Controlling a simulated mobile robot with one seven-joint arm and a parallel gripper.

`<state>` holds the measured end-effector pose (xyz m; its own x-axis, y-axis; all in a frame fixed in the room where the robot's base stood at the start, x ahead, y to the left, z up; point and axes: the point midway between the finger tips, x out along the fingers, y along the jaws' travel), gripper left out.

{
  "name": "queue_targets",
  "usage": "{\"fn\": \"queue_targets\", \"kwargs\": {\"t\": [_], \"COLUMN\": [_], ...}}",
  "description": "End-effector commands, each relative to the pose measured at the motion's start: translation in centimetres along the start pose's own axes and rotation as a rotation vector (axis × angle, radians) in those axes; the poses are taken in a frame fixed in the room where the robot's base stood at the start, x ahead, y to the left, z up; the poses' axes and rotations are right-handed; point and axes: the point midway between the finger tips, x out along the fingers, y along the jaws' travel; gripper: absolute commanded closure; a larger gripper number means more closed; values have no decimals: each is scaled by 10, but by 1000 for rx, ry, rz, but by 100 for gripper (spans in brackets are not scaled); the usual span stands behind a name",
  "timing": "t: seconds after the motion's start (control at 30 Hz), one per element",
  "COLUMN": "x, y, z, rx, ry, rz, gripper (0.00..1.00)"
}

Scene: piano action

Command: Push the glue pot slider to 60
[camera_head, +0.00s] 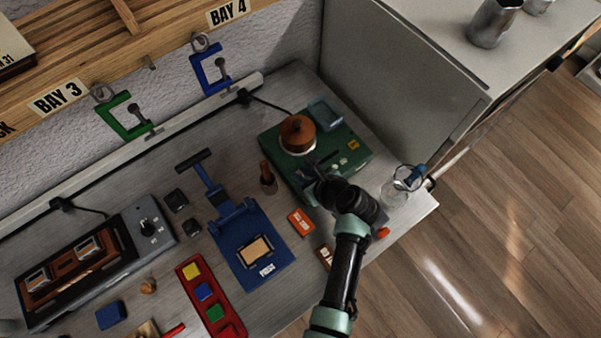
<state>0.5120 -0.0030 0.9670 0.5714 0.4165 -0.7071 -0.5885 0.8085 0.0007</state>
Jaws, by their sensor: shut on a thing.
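The green glue pot unit (347,172) stands at the right end of the workbench, with a brown lidded pot (298,132) seated on its top. Small light marks or controls and a yellow label show on its top panel. My gripper (313,167) reaches over the unit's front part, just below the pot in the picture. Its jaws are shut on a small part there, seemingly the slider's knob, which they mostly cover. The slider's scale and present reading are too small and too hidden to read.
A glass jar (397,193) stands close to the right of my wrist, near the bench edge. A blue press (248,240), an orange box (301,222) and a brush holder (268,179) are to the left. A grey cabinet (400,80) borders the bench behind.

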Motion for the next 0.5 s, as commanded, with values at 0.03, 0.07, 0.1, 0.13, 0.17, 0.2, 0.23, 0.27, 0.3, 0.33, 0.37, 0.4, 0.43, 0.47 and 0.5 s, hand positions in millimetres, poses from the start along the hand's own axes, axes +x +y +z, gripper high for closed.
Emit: {"fn": "queue_targets", "kwargs": {"t": [0.03, 0.07, 0.1, 0.13, 0.17, 0.2, 0.23, 0.27, 0.3, 0.33, 0.37, 0.4, 0.43, 0.47, 0.5], "x": [0, 0, 1, 1, 1, 1, 1, 1, 0, 0, 0, 0, 0, 0, 0], "y": [-9, -15, -23, -28, -34, -40, -44, -48, -51, -53, -55, -55, -56, -56, -55], "z": [-1, -1, -1, -1, -2, -2, -2, -2, -2, -2, -2, -2, -2, -2, -2], "rx": [0, 0, 0, 1, 0, 0, 0, 1, 1, 1, 0, 1, 1, 1, 1], "ry": [2, 2, 2, 2, 2, 2, 2, 2, 2, 2, 2, 2, 2, 2, 2], "rz": [-4, -5, -5, -5, -5, -4, -5, -4, -4, -3, -2, -1, -1, 0, 0], "gripper": [100, 100, 100, 100, 100, 100, 100, 100, 100, 100, 100, 100, 100, 100, 100]}}
